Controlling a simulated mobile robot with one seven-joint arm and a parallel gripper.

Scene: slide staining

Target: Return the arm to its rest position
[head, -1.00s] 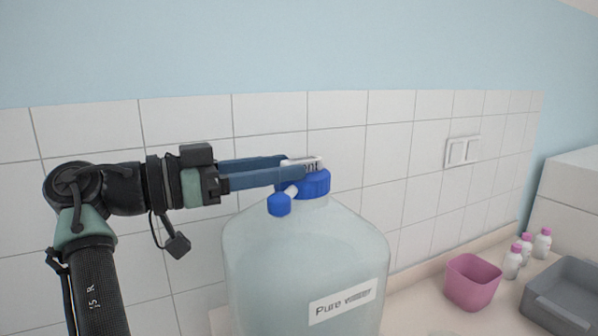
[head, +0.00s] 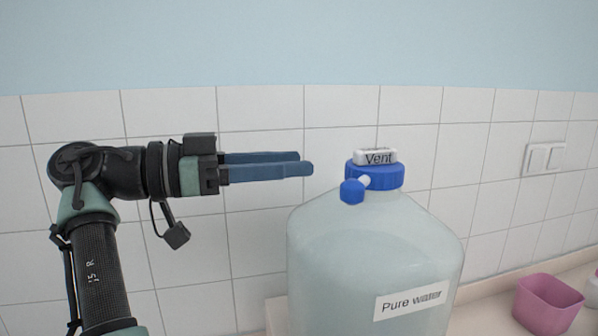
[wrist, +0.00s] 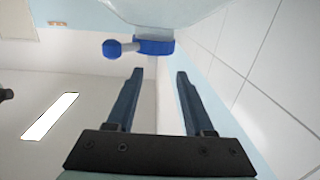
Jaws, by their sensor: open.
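My gripper (head: 306,163) points right in the head view, with its two blue fingers apart and nothing between them. It is left of the blue cap of the water bottle, with a visible gap to it. The wrist view also shows the open gripper (wrist: 160,74). The large clear bottle (head: 350,250) is labelled "Pure water" and has a blue cap (head: 375,177) with a small blue side knob (head: 352,191). A white piece marked "Vent" (head: 377,157) sits on top of the cap. The cap (wrist: 155,47) also shows beyond the fingertips in the wrist view.
A pink container (head: 547,305) stands on the counter at the lower right. A white tiled wall (head: 260,110) with a switch plate (head: 543,158) runs behind.

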